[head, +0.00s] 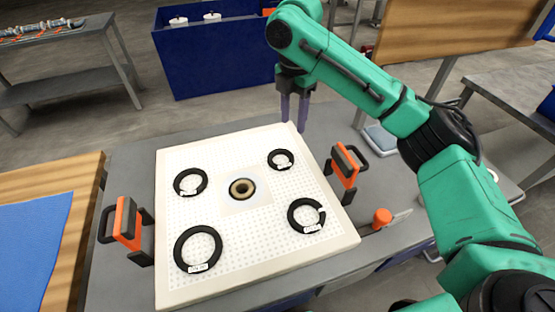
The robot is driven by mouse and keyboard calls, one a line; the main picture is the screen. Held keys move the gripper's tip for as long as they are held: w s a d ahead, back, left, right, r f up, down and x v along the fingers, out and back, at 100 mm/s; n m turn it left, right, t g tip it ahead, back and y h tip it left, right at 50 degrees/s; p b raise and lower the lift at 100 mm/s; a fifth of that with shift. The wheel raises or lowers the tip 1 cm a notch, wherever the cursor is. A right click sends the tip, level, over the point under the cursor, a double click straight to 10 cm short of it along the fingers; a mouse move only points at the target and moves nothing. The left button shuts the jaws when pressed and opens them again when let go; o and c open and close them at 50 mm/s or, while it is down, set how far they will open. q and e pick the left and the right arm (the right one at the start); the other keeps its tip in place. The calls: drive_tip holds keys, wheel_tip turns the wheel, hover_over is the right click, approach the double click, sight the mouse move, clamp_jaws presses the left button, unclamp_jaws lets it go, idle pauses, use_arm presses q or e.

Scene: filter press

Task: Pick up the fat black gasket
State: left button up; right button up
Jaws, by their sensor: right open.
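Several black ring gaskets lie flat on a white perforated plate (255,270), each with a small white label too small to read. The largest ring (180,249) is at the lower left. A smaller ring (178,182) is at the upper left, and the smallest (272,159) is at the upper right. The lower-right ring (293,216) has a gap in its right side. I cannot tell for certain which is the fat one. My right gripper (293,123) is open and empty, pointing down near the plate's back edge, behind the smallest ring. My left gripper is out of view.
A central port (242,188) with a brass-coloured ring sits mid-plate. Orange-and-black handles stand left (127,224) and right (345,166) of the plate. An orange knob (381,217) is at the right. A blue bin (215,60) stands behind.

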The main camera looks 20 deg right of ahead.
sight(288, 163)
drive_tip(key=f, duration=0.5)
drive_tip(key=f+p, duration=0.1)
drive_tip(key=f, duration=0.9)
drive_tip(key=shift+w+a+f, duration=0.1)
drive_tip(key=shift+w+a, duration=0.05)
drive_tip(key=shift+w, duration=0.15)
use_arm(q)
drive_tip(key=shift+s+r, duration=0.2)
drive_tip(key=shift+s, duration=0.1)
use_arm(e)
clamp_jaws()
